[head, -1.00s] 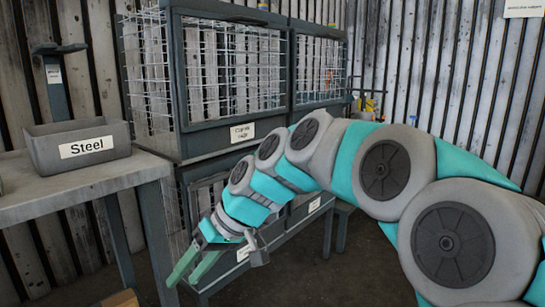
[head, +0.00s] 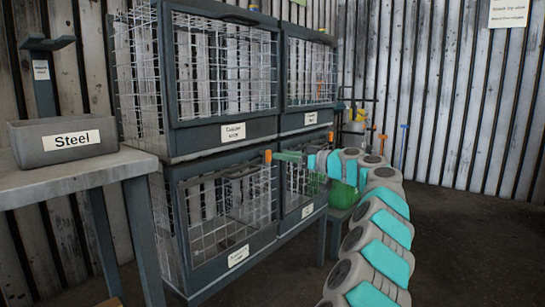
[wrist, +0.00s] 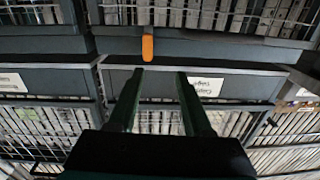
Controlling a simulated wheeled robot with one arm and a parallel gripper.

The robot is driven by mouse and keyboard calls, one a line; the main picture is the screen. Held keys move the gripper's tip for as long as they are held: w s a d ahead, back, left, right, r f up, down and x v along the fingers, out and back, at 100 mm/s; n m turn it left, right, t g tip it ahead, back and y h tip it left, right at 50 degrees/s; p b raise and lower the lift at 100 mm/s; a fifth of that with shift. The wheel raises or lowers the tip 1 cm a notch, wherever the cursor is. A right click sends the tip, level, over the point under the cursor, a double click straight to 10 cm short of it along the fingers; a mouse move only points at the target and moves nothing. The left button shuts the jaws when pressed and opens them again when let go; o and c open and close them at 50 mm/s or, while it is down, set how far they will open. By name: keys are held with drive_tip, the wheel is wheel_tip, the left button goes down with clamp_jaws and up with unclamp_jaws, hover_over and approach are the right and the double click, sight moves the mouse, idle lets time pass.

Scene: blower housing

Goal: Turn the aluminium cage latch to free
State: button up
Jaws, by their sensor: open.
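A small orange latch (head: 268,156) sits at the top right of the lower left wire cage (head: 238,256), whose label is too small to read surely. An orange latch also shows in the wrist view (wrist: 147,48), upright on a dark frame bar, just beyond the fingertips and left of their midline. My gripper (head: 285,156) points left in the head view, with its green fingers close to the orange latch. In the wrist view my gripper (wrist: 160,73) is open, with nothing between the fingers. Whether a finger touches the latch cannot be told.
The upper left cage (head: 232,133) has a label that seems to read copper. Another orange piece (head: 331,136) shows farther right on the cages. A grey table (head: 60,183) with a Steel bin (head: 70,141) stands at left. Open floor (head: 465,230) lies at right.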

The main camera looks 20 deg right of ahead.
sight(271, 151)
drive_tip(key=shift+t, duration=0.3)
drive_tip(key=shift+w+a+p, duration=0.25)
drive_tip(key=shift+w+a, duration=0.05)
drive_tip(key=shift+w, duration=0.85)
drive_tip(key=shift+w+a+p, duration=0.2)
drive_tip(key=shift+w+a, duration=0.1)
drive_tip(key=shift+w, duration=0.85)
drive_tip(key=shift+w+a+p, duration=0.25)
drive_tip(key=shift+w+a, duration=0.05)
drive_tip(key=shift+w, duration=0.85)
drive_tip(key=shift+c, duration=0.2)
clamp_jaws()
